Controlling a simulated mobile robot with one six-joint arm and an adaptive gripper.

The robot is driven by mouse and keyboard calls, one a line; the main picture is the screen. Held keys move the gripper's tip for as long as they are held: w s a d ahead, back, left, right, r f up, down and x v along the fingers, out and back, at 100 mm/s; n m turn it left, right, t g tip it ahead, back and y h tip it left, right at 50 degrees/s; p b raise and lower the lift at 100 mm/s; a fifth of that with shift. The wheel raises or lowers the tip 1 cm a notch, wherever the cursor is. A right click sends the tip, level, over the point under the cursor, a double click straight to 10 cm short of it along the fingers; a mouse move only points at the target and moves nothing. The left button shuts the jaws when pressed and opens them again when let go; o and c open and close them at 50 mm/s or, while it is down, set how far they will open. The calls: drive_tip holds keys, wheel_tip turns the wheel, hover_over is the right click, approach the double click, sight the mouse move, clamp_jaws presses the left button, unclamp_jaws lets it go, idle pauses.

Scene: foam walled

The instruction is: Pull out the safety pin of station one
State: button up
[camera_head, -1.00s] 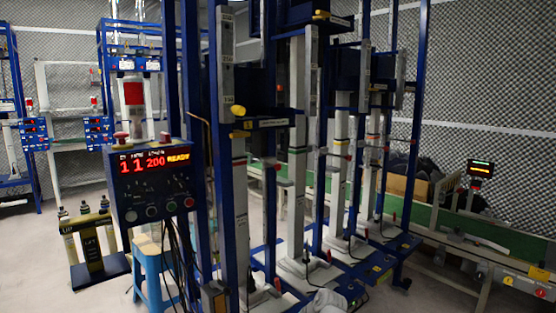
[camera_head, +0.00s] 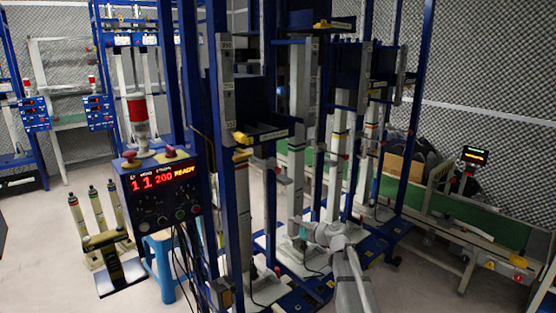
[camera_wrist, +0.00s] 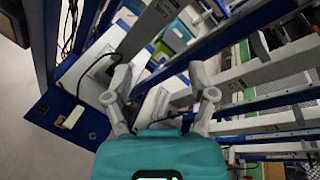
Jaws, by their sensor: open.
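The nearest blue-framed station (camera_head: 237,180) stands in the middle of the head view, with a white column and a dark bracket. A small yellow knob (camera_head: 242,138) sticks out at the bracket's left front; it may be the safety pin, but I see no station number. My gripper (camera_head: 297,232) is low, below and right of this knob, and clearly apart from it. In the wrist view my gripper (camera_wrist: 167,66) has its two grey fingers spread, with nothing held between them. The knob cannot be made out in the wrist view.
A control box (camera_head: 160,190) with red digits and "READY" stands left of the station, above a blue stool (camera_head: 160,268). More blue-framed stations (camera_head: 370,130) stand behind to the right. A green conveyor (camera_head: 440,215) runs along the right. Hanging cables (camera_head: 185,265) are near the frame.

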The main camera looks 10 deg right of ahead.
sight(280, 171)
drive_tip(key=w+d+r+m+t+p, duration=0.2)
drive_tip(key=w+r+m+p, duration=0.1)
drive_tip(key=r, duration=0.4)
drive_tip(key=w+d+r+m+t+p, duration=0.2)
drive_tip(key=w+d+r+m+p, duration=0.1)
drive_tip(key=r, duration=0.3)
drive_tip(key=shift+w+d+r+m+p, duration=0.15)
drive_tip(key=shift+w+r+m+p, duration=0.2)
drive_tip(key=shift+m+p, duration=0.45)
drive_tip(key=shift+w, duration=0.1)
drive_tip(key=x, duration=1.3)
drive_tip(key=shift+w, duration=0.3)
clamp_jaws()
